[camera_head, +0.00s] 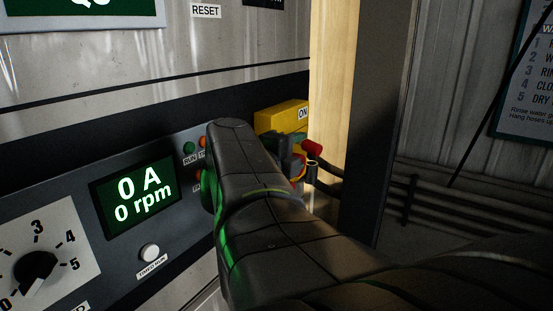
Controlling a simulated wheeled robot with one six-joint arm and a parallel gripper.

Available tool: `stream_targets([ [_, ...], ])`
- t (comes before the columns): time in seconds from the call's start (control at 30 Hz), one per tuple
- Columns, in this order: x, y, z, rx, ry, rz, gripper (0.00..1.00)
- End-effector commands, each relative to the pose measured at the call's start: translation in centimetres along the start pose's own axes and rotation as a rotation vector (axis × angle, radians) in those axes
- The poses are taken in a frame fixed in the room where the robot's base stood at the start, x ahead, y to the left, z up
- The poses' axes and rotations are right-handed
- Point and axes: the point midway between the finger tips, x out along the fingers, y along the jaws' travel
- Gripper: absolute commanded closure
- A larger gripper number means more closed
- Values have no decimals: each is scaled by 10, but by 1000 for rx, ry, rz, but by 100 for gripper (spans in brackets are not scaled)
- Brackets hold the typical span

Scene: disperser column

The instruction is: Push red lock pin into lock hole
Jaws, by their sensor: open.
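A small red cylindrical part (312,148), which looks like the red lock pin, shows just right of the yellow switch box (283,117). My arm reaches across the middle of the view towards the box. My gripper (289,152) shows only in part as a dark shape below the box, close to the red part on its left. My gripper is open, but its fingertips are mostly hidden by my own arm. I cannot tell whether it touches the red part. The lock hole cannot be made out.
The control panel (170,255) is at left, with a green display (139,197) reading 0 A and 0 rpm, a dial (36,266) and a white button (149,252). A dark post (376,120) stands right of the box. Dark cables run below the red part.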

Motion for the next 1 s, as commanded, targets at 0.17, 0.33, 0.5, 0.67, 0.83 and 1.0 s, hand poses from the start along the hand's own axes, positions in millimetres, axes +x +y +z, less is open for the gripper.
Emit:
stream_targets([
  [0.17,-22,0,0,0,-3,-2,49],
  [0.33,-33,1,0,0,-2,0,49],
  [0.5,-37,0,-1,-1,1,1,49],
  [0.67,-37,0,-1,-1,1,1,49],
  [0.83,-36,0,0,-1,1,0,67],
  [1.0,-36,0,1,1,-4,-1,100],
])
